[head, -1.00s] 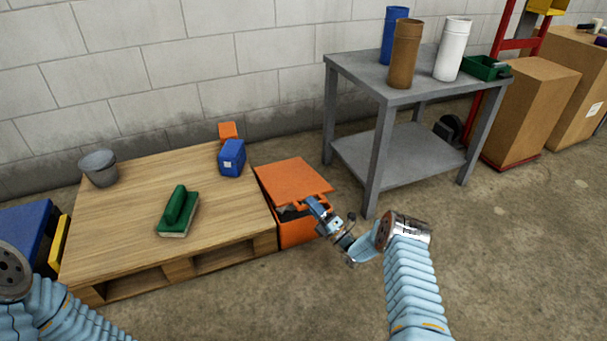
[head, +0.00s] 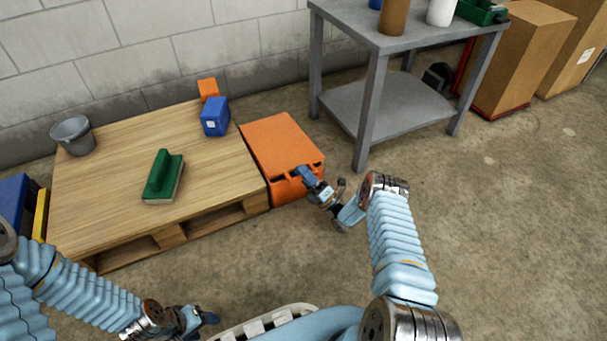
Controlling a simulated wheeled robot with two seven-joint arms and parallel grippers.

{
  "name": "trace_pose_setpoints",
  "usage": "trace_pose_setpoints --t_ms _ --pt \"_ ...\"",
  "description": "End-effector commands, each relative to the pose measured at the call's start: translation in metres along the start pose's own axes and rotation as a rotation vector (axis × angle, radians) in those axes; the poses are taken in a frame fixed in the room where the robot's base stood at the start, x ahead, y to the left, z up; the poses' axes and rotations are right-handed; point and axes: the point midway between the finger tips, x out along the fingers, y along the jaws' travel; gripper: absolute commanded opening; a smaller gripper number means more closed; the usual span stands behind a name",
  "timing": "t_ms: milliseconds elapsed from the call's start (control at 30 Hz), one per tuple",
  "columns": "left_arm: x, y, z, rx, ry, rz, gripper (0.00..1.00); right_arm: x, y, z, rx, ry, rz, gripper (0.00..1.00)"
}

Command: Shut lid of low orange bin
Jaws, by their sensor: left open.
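The low orange bin (head: 284,192) stands on the floor against the right end of the wooden pallet platform. My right gripper (head: 306,177) is at the bin's front right, in front of the lid's front edge. Whether it touches the lid, and whether its jaws are apart, I cannot tell. My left gripper (head: 208,319) is open and empty, low over the floor near my base, away from the bin.
The pallet platform (head: 105,200) carries a green brush (head: 163,175), a blue box (head: 215,117), a small orange block (head: 208,88) and a grey bucket (head: 73,136). A grey metal table (head: 390,112) stands right of the bin. The floor in front of the bin is clear.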

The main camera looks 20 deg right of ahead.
Motion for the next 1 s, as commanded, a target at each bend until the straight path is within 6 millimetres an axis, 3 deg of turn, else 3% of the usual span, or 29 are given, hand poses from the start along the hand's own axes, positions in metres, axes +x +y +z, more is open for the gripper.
trace_pose_setpoints --t_ms 367,600,800,1000 --pt "-0.001 0.000 0.000 0.000 0.000 0.000 0.60 -0.008 0.000 -0.001 0.003 0.001 0.000 0.40" --pt "-0.004 0.001 0.000 0.000 -0.001 0.000 0.60 -0.057 0.001 0.001 0.001 -0.002 -0.004 0.40" --pt "-0.020 0.008 0.000 0.001 -0.004 0.000 0.60 -0.101 0.036 0.013 0.000 -0.007 -0.003 0.40" --pt "-0.026 0.010 0.001 0.001 -0.006 0.001 0.60 -0.134 0.057 0.018 0.001 -0.003 -0.001 0.40"
